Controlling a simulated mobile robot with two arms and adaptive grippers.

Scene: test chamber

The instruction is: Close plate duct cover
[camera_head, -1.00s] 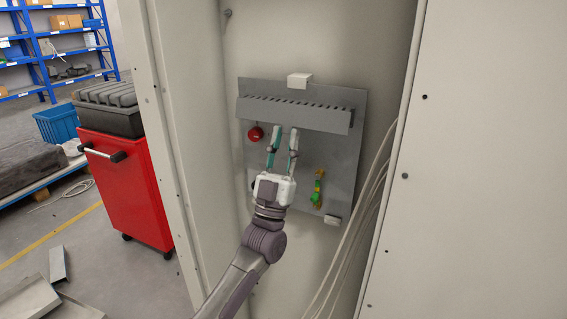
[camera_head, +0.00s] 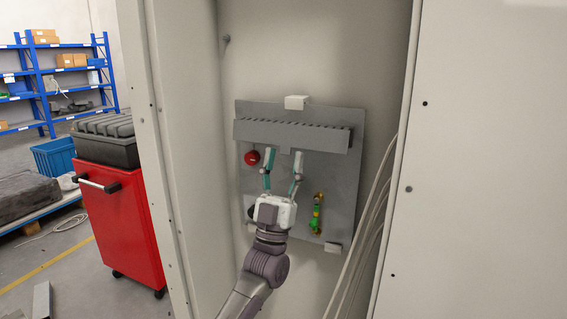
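The grey mounting plate (camera_head: 345,179) hangs on the back wall inside the cabinet. A slotted grey duct (camera_head: 291,135) runs across its upper part, with dark slots along its top edge. I cannot tell its cover apart from the duct body. My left gripper (camera_head: 283,161) is in front of the plate, just below the duct, with its fingers pointing up and spread apart. Nothing is between the fingers. The fingertips are near the duct's lower edge; I cannot tell whether they touch it. My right gripper is not in view.
A red round button (camera_head: 252,157) is left of my gripper on the plate, and a green-yellow part (camera_head: 317,214) is right of it. Cables (camera_head: 362,245) hang at the right. Cabinet walls (camera_head: 182,130) bound both sides. A red tool cart (camera_head: 124,228) stands outside at left.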

